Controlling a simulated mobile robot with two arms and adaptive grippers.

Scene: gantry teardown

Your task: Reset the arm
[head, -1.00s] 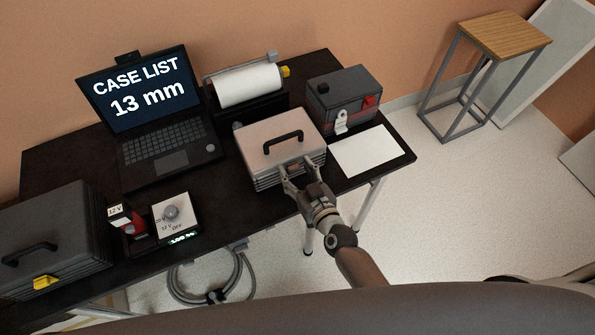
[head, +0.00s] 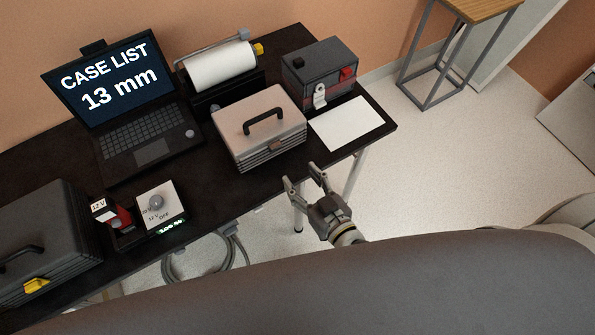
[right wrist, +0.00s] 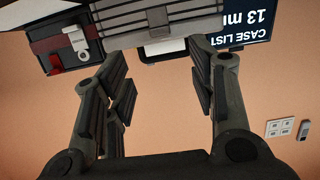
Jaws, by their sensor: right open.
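My right gripper (head: 305,183) is open and empty in the head view, just off the front edge of the dark table (head: 230,190). It is apart from the light grey case (head: 262,108) with a black handle, which sits shut on the table behind it. In the right wrist view the open fingers (right wrist: 165,95) have nothing between them, and the case (right wrist: 150,15) shows upside down at the top. My left gripper is not in view.
A laptop (head: 120,100) reading "CASE LIST 13 mm", a paper roll (head: 220,67), a dark box with a red switch (head: 322,75), a white sheet (head: 346,123), a power unit (head: 160,205) and a dark case (head: 40,240) share the table. A stool (head: 450,50) stands right on open floor.

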